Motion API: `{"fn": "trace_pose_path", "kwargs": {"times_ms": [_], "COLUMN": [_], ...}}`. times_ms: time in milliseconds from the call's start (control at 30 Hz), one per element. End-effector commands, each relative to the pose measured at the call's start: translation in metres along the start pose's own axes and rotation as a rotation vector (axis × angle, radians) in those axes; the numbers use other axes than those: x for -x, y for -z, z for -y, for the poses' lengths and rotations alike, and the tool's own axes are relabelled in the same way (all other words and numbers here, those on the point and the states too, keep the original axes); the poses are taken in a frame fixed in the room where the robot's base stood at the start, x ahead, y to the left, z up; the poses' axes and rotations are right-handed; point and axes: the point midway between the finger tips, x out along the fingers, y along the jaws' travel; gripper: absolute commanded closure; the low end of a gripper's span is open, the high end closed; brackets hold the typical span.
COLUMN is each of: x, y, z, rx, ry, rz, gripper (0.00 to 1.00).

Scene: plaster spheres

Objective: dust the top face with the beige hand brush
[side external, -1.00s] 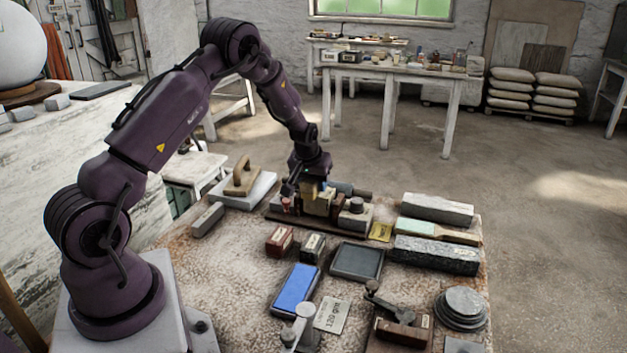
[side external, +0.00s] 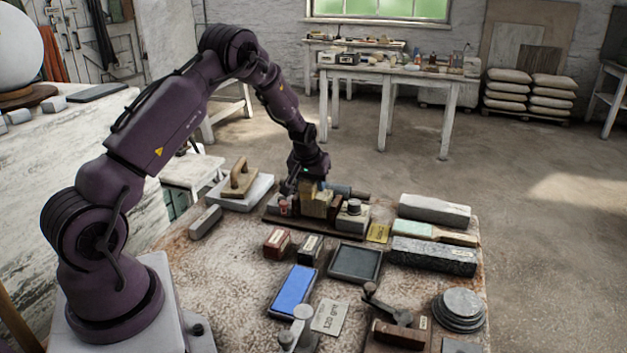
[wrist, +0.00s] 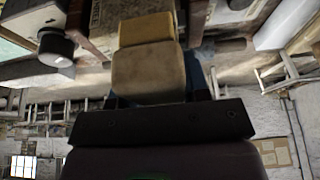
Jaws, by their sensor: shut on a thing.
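My gripper (side external: 312,182) points down at the dark rack at the back of the stone-topped bench. It is shut on a beige block-like thing (side external: 316,199), which looks like the beige hand brush. In the wrist view the beige thing (wrist: 148,72) sits between the fingers, with a tan-yellow part (wrist: 147,27) beyond it. It appears to stand in or just over the rack; I cannot tell whether it touches. A large white plaster sphere (side external: 18,40) rests on a brown ring at the far left. Which top face is meant is unclear.
The rack (side external: 280,221) holds several other tools close around my gripper. A pale green and wooden brush-like tool (side external: 438,233) lies between two stone bars at the right. A blue-topped block (side external: 293,289) and a dark tray (side external: 355,262) lie in front.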

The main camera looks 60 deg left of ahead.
Motion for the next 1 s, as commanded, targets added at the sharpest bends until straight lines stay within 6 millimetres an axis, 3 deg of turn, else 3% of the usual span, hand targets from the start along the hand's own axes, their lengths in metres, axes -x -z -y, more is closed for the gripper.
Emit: {"fn": "trace_pose_path", "kwargs": {"times_ms": [600,1000], "x": [0.012,0.01], "y": [-0.029,-0.026], "z": [0.0,0.0], "rx": [0.0,0.001], "ry": [0.0,0.0], "rz": [-0.002,-0.002], "gripper": [0.77,0.77]}}
